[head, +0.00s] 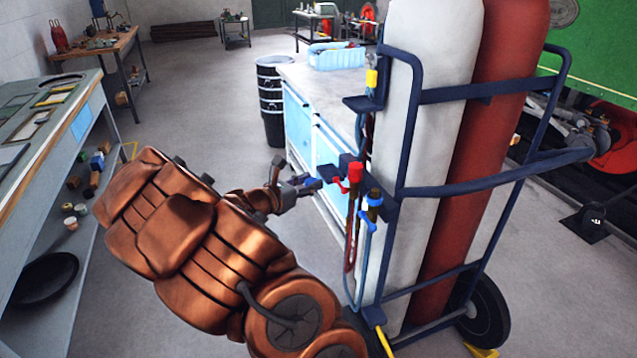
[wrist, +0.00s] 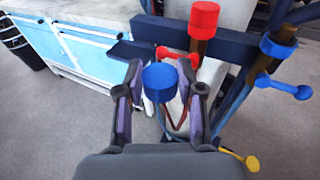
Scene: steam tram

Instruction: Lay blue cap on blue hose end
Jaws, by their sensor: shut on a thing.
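My gripper (head: 302,188) is shut on a small blue cap, left of the gas-bottle cart. In the wrist view the blue cap (wrist: 160,82) sits between the two fingertips, clear of any hose end. The blue hose end (head: 374,202) hangs at the cart's dark blue bracket, right of my gripper. It has a brown stub with a blue band and a blue lever. It also shows at the right of the wrist view (wrist: 279,48), apart from the held cap. The lower part of the cap is hidden by perspective.
A red fitting (head: 355,172) with a red lever stands between my gripper and the blue hose end. The cart's blue frame (head: 400,150) and white bottle (head: 425,130) are close behind. A yellow fitting (head: 371,78) is higher up.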

